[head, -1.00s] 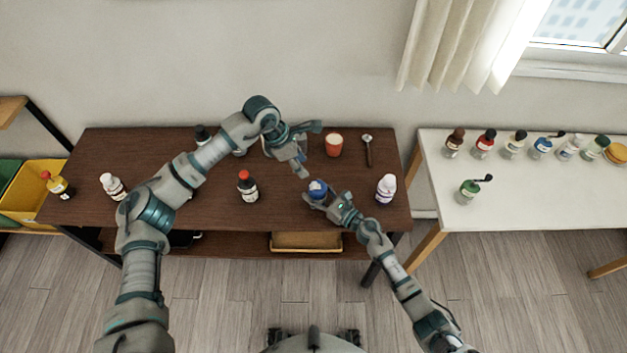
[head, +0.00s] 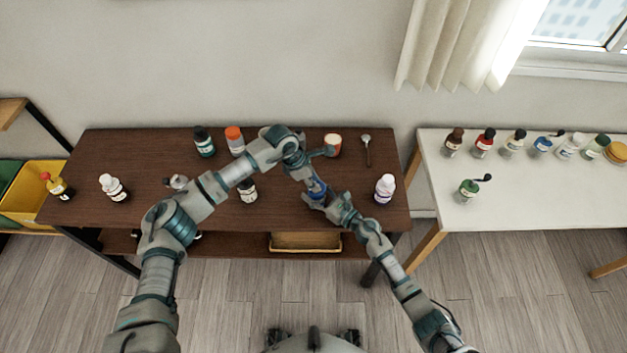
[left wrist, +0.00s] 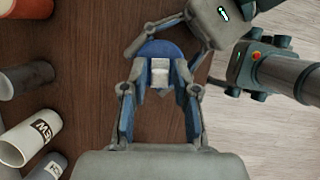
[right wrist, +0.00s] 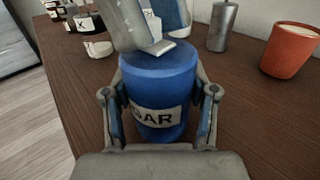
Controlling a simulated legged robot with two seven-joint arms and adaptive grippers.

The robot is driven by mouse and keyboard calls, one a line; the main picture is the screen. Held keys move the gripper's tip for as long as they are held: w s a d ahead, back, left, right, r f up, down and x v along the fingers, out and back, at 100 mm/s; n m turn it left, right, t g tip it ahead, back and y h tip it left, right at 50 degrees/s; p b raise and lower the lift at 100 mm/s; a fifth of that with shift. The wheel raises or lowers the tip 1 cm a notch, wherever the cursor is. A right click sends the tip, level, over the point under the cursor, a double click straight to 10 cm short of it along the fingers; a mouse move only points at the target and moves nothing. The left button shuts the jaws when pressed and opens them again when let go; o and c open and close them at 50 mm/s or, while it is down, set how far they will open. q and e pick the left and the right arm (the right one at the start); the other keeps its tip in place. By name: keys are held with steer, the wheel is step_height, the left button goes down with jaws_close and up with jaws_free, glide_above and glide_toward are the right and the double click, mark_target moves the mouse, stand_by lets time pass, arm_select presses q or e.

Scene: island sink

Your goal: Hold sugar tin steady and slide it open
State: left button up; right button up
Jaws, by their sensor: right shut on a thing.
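The sugar tin is a blue cylinder (right wrist: 165,72) with a pale label, part of which reads "GAR". It stands upright near the table's front right, its flat top closed in the right wrist view. My right gripper (right wrist: 160,118) is shut on its body, one finger on each side. My left gripper (left wrist: 159,95) comes down from above with its fingers apart. Its fingertips are over the tin's top in the right wrist view; I cannot tell whether they touch it. In the head view, the grippers hide most of the tin.
A white-capped bottle (head: 385,188) stands right of my right gripper. Several other bottles stand to the left. A white table (head: 540,210) is farther right.

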arm_select(q)
jaws_close()
arm_select(e)
steer(key=shift+d+f, duration=0.1)
arm_select(q)
steer(key=shift+d, duration=0.1)
steer(key=shift+w+d, duration=0.1)
steer(key=shift+d, duration=0.7)
steer(key=o, duration=0.5)
jaws_free()
steer(key=shift+o, duration=0.2)
steer(key=shift+r, duration=0.1)
steer(key=v, duration=1.1)
steer(key=shift+a+r, duration=0.15)
steer(key=shift+r, duration=0.25)
